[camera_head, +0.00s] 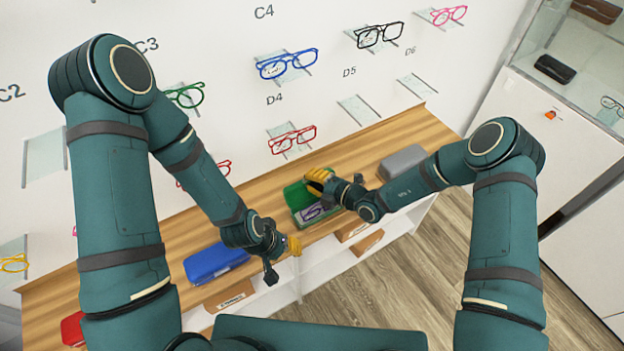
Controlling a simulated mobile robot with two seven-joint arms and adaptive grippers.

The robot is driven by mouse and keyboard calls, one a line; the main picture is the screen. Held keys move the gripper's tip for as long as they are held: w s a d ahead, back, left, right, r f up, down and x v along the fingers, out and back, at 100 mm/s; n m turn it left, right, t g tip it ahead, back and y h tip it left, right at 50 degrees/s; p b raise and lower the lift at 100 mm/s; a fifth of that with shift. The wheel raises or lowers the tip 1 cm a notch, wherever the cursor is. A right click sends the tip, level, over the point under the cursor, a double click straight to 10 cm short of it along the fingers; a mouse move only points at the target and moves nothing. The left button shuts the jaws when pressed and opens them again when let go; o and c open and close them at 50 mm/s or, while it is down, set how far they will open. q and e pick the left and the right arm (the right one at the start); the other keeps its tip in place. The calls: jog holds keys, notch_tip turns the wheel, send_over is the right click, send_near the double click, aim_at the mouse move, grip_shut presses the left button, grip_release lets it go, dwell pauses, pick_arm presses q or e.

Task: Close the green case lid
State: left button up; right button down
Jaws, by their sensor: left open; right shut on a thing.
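The green case (299,213) lies open on the wooden counter, near the middle. Its green lid (295,195) stands raised at the back. Something purple and white (315,212) shows inside the case. My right gripper (314,181), with yellow fingers, is at the lid's upper right edge and shut on it; the fingers hide part of that edge. My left gripper (296,246) is open and empty, below the case at the counter's front edge and apart from the case.
On the wooden counter (408,128), a blue case (215,262) lies to the left, a grey case (403,160) to the right and a red case (73,329) at far left. Glasses on small wall shelves hang behind. Boxes sit on the shelf below.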

jog(key=shift+s+d+f+n+t+y+b, duration=0.1)
jog(key=shift+s+d+n+t+y+b, duration=0.15)
jog(key=shift+s+t+y+b, duration=0.2)
jog(key=shift+s+d+f+n+t+y+b, duration=0.1)
jog(key=shift+s+d+n+t+y+b, duration=0.1)
jog(key=shift+d+t+y+b, duration=0.25)
jog(key=shift+s+y+b, duration=0.1)
jog(key=shift+y+b, duration=0.2)
jog(key=shift+s+r, duration=0.1)
jog(key=shift+r, duration=0.15)
